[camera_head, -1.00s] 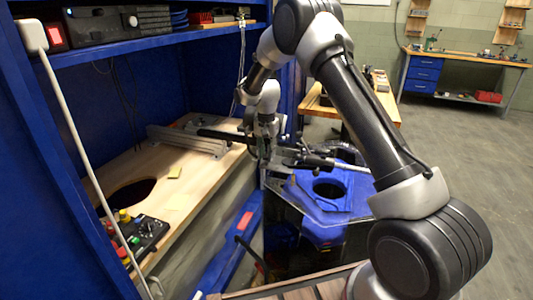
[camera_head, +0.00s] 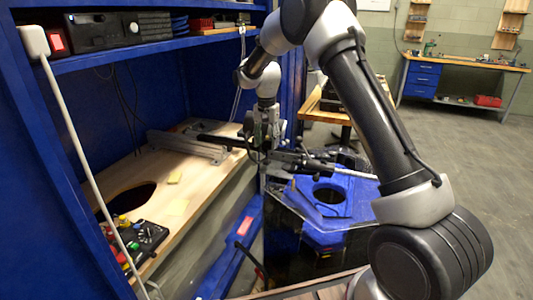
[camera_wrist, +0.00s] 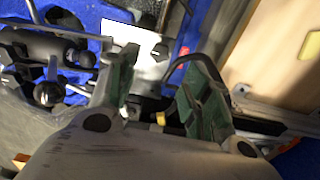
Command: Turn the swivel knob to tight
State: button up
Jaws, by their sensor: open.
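My gripper (camera_head: 264,152) points down beside the dark clamp-like mechanism (camera_head: 310,164) at the blue tank's edge. In the wrist view its two green-padded fingers (camera_wrist: 158,92) are apart, with no object held between them. A round black knob (camera_wrist: 48,93) on a rod shows to the left of the fingers, apart from them; I cannot tell for sure that it is the swivel knob, nor read its setting. In the head view the gripper and arm hide part of the mechanism.
A wooden bench (camera_head: 165,165) with a round hole and a control box (camera_head: 142,238) is at left, under a blue shelf (camera_head: 150,46). A blue tank top (camera_head: 360,192) with a round opening is right of the gripper. Open floor lies at right.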

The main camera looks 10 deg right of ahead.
notch_tip(320, 180, up, 4)
jog(key=shift+r, duration=0.25)
jog(key=s+d+f+n+g, duration=0.1)
jog(key=s+d+f+n, duration=0.1)
jog(key=s+f+n, duration=0.3)
jog(key=s+d+r+t, duration=0.1)
jog(key=s+d+r, duration=0.3)
jog(key=s, duration=0.9)
jog(key=s+d+r+n+t, duration=0.1)
jog(key=s+d+r, duration=0.3)
jog(key=s+r, duration=0.5)
jog(key=s+d+r+n+t, duration=0.1)
jog(key=s+d+r+t, duration=0.2)
jog(key=s, duration=1.3)
jog(key=shift+s+d+r, duration=0.4)
jog(key=shift+d+r, duration=0.55)
jog(key=shift+r, duration=1)
